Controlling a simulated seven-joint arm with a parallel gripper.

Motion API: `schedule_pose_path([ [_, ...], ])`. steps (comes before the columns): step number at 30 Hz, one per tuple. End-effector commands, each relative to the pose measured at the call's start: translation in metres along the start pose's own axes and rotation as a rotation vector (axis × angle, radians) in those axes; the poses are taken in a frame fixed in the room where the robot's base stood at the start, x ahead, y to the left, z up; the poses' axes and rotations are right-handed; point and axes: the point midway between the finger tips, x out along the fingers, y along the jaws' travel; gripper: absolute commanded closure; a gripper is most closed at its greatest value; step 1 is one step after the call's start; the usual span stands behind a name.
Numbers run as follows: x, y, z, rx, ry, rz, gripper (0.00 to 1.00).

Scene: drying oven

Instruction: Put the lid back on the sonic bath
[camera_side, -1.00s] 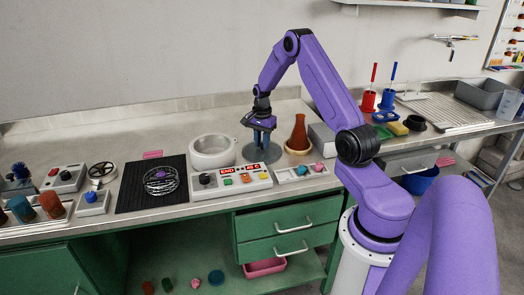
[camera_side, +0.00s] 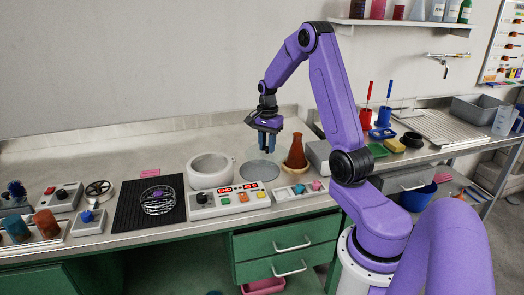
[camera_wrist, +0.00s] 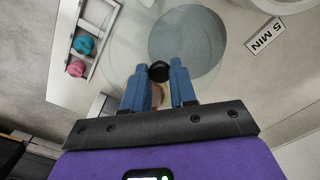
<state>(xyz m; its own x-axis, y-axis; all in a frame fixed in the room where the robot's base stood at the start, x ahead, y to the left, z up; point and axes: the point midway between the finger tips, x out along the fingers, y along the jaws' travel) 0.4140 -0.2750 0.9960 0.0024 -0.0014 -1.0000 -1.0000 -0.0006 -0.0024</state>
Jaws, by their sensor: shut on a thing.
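The sonic bath (camera_side: 211,169) is a round white open basin on the bench, left of my gripper in the side view. Its curved white rim (camera_wrist: 285,4) shows at the wrist view's top right. My gripper (camera_side: 268,137) is shut on the black knob (camera_wrist: 159,72) of a clear round lid (camera_wrist: 118,55). The blue fingers stand on either side of the knob. The lid is over the bench, above and partly overlapping a grey round disc (camera_wrist: 187,40) in the wrist view. The lid's clear edge is faint, and I cannot make it out surely in the side view.
A control box (camera_side: 228,199) with coloured buttons stands before the bath. An orange-brown flask (camera_side: 296,154) stands right of the grey disc. A white tray (camera_side: 300,195) with pink and teal pieces lies in front. A black mat (camera_side: 136,208) with a wire-lined glass dish is left.

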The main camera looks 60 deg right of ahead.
Motion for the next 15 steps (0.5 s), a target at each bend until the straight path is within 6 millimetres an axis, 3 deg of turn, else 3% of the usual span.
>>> schedule_pose_path([
  [6,-0.018,0.035,0.024,0.000,0.000,0.000,1.00],
  [15,-0.032,0.061,0.041,0.000,-0.001,0.001,1.00],
])
